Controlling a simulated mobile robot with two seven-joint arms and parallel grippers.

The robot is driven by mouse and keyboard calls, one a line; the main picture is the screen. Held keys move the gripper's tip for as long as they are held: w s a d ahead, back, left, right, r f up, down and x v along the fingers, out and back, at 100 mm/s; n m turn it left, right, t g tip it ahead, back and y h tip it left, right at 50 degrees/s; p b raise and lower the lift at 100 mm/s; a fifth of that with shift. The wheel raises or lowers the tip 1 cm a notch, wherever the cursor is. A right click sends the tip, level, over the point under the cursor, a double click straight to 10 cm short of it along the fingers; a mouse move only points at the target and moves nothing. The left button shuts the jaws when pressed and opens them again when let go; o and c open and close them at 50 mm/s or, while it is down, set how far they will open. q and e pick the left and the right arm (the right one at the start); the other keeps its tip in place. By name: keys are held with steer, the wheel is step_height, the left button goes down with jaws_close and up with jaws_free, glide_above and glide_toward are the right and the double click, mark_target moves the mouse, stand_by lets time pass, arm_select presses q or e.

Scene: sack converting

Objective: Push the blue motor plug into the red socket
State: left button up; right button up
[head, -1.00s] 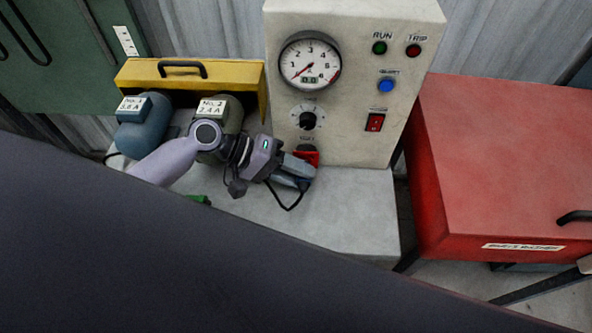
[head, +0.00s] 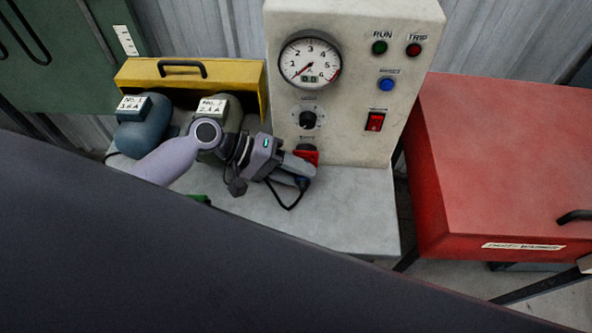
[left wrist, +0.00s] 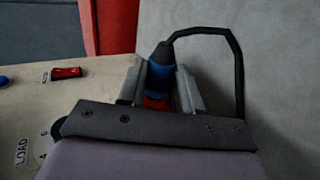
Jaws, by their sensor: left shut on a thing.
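The blue motor plug (left wrist: 161,72) is between the two grey fingers of my left gripper (left wrist: 160,88) in the left wrist view. A black cable runs from its dark end. The red socket (left wrist: 156,102) shows between the fingers, directly in line with the plug. I cannot tell how far the plug is in it. In the head view the red socket (head: 308,154) sits low on the cream panel, and my left gripper (head: 303,170) is shut right at it. The plug (head: 303,183) is mostly hidden there by the fingers. My right gripper is not in view.
The cream control panel (head: 345,140) carries a gauge, a knob, lamps and a red switch. Two motors, blue (head: 142,130) and olive (head: 222,103), stand behind my left arm by a yellow box (head: 180,75). The grey bench (head: 350,210) is clear at right. A red cabinet (head: 500,150) stands beyond.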

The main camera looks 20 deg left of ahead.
arm_select(q)
steer(key=shift+w+a, duration=0.2)
steer(key=shift+w, duration=0.35)
steer(key=shift+s, duration=0.1)
steer(key=shift+s+d, duration=0.2)
steer(key=shift+s, duration=0.3)
steer(key=shift+s, duration=0.15)
stand_by(0.4)
